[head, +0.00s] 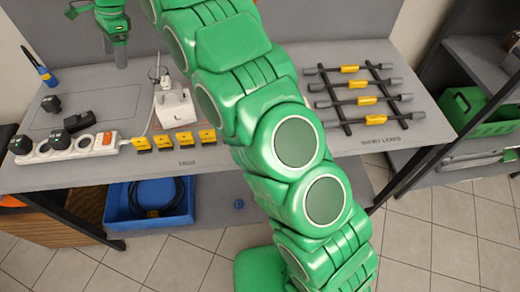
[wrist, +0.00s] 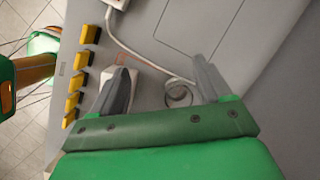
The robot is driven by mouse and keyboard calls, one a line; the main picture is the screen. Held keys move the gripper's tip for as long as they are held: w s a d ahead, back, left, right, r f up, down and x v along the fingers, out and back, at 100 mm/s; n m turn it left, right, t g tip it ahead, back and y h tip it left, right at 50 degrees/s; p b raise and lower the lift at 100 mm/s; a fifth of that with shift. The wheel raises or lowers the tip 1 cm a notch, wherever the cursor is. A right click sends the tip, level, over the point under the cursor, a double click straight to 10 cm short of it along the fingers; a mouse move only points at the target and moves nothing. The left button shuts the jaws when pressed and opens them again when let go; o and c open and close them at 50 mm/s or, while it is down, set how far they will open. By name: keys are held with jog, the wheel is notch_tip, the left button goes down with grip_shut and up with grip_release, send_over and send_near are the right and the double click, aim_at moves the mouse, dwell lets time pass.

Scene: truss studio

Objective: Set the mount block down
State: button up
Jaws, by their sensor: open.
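A white block with a dark L-shaped mark, apparently the mount block (head: 175,108), sits on the grey tabletop (head: 225,158), behind the row of yellow clips. In the wrist view, a white block (wrist: 131,76) shows partly behind the left finger. My gripper (wrist: 160,85) is open, with nothing held between its fingers. A grey ring-shaped piece (wrist: 178,95) appears in the gap between them, below the fingers. In the head view, my gripper (head: 120,62) hangs over the back of the table, left of and behind the block. Its fingertips are too small there to judge.
Several yellow clips (head: 185,141) line the front edge beside a white power strip (head: 85,146) with black plugs. A white cable (wrist: 135,48) runs across the table. A rack of rods (head: 350,69) stands right. A blue bin (head: 125,212) is below.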

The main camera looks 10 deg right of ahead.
jog(key=s+d+r+n+h, duration=0.1)
jog(key=s+d+r+n, duration=0.1)
jog(key=s+d, duration=0.5)
jog(key=s+d+r+n, duration=0.1)
jog(key=s+d+r, duration=0.1)
jog(key=d, duration=0.9)
jog(key=s+d+r+n+h, duration=0.15)
jog(key=s+d, duration=0.35)
jog(key=d, duration=0.5)
jog(key=s+d+f+n, duration=0.2)
jog(key=s+d, duration=0.4)
jog(key=s, duration=0.3)
jog(key=s+d+f+n, duration=0.1)
jog(key=s+d, duration=0.4)
jog(key=s, duration=0.5)
jog(key=s+d+f+n, duration=0.2)
jog(key=s+d, duration=0.4)
jog(key=s, duration=0.4)
jog(key=shift+s+d+f+n+g+h, duration=0.25)
jog(key=shift+d+f+n+g+h, duration=0.1)
jog(key=shift+n, duration=0.3)
